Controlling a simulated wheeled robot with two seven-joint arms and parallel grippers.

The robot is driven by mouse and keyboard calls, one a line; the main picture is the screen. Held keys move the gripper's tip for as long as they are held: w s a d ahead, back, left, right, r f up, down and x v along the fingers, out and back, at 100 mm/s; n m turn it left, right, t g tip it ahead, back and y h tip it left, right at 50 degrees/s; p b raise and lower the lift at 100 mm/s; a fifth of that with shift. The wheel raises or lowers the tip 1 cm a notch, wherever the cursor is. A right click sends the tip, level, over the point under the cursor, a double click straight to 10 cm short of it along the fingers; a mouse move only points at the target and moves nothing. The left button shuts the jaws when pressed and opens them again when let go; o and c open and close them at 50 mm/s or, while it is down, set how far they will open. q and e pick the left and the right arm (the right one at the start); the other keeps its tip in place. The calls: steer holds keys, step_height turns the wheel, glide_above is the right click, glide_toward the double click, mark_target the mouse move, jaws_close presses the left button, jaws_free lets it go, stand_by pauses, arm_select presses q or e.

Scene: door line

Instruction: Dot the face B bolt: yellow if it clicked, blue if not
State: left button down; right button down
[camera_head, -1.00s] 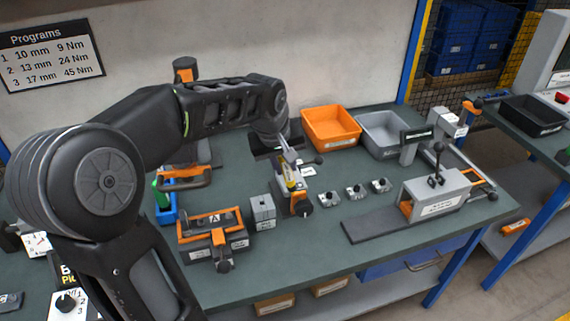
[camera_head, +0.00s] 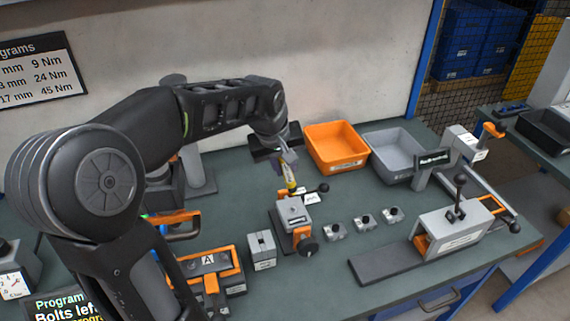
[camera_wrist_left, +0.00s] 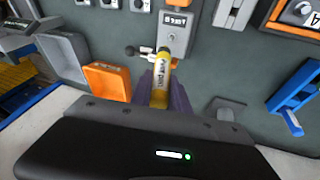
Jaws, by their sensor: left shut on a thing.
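My left gripper (camera_head: 287,160) is shut on a yellow marker (camera_head: 290,183), held tip down and tilted. In the left wrist view the yellow marker (camera_wrist_left: 161,72) sits between the fingers (camera_wrist_left: 157,88). The marker is at the far side of a grey fixture block (camera_head: 292,212) with an orange clamp and black knob. The wrist view shows the block (camera_wrist_left: 178,25) with an upside-down label, perhaps face B. A small dark round bolt (camera_wrist_left: 172,37) shows on it. I cannot see a clear dot on it, or whether the tip touches. My right gripper is not in view.
An orange bin (camera_head: 336,147) and a grey bin (camera_head: 393,153) stand behind. Several small grey blocks (camera_head: 363,223) lie right of the fixture. A lever fixture (camera_head: 447,228) is further right. An orange fixture marked A (camera_head: 208,262) and a grey block (camera_head: 262,249) are left.

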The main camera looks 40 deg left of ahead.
mark_target(285, 178)
arm_select(q)
steer(key=shift+f+b, duration=1.4)
steer(key=shift+f, duration=0.75)
steer(key=shift+f+b, duration=0.55)
steer(key=shift+r, duration=0.15)
steer(key=shift+r+p, duration=2.1)
steer(key=shift+r, duration=0.85)
